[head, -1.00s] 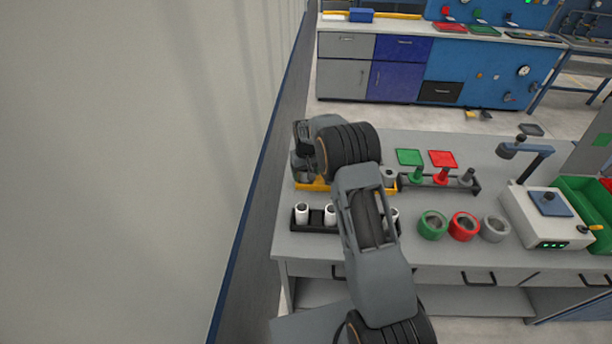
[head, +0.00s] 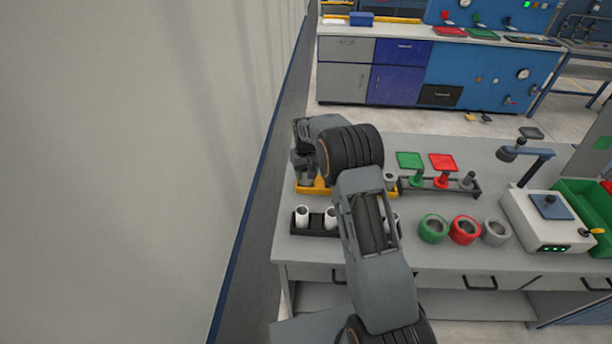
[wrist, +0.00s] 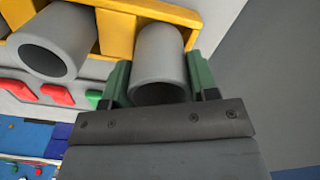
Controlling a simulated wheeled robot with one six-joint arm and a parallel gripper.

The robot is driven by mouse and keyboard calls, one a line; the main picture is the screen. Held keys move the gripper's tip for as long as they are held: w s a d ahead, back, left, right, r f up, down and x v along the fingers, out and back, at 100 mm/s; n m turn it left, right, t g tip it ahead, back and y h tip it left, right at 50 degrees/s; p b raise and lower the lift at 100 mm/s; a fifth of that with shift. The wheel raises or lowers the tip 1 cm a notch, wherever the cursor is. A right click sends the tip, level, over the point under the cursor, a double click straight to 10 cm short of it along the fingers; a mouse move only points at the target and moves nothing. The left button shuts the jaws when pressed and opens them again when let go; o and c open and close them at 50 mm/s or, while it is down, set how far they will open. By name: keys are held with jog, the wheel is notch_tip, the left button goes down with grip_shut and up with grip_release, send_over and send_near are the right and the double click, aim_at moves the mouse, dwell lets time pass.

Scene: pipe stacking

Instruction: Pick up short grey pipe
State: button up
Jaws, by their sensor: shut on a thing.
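A short grey pipe (wrist: 160,55) sits in a slot of the yellow rack (wrist: 117,34) in the wrist view. The green fingers of my gripper (wrist: 159,78) are on either side of this pipe and are shut on it. A second, wider-looking grey pipe (wrist: 62,32) stands in the rack to its left. In the head view my gripper (head: 305,172) is at the left end of the yellow rack (head: 314,190). My arm covers the middle of that rack, and the held pipe is mostly hidden there.
A black rack (head: 300,228) with white pipes stands in front of the yellow one. Green (head: 432,229), red (head: 464,230) and grey (head: 495,232) rings lie to the right. A rack with green, red and grey fittings (head: 440,188) is behind them. A wall (head: 150,170) is left.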

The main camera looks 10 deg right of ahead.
jog(key=w+d+r, duration=0.6)
jog(key=d+r, duration=0.5)
jog(key=d, duration=0.1)
jog(key=shift+w+d, duration=0.15)
jog(key=shift+d, duration=0.1)
dwell(0.5)
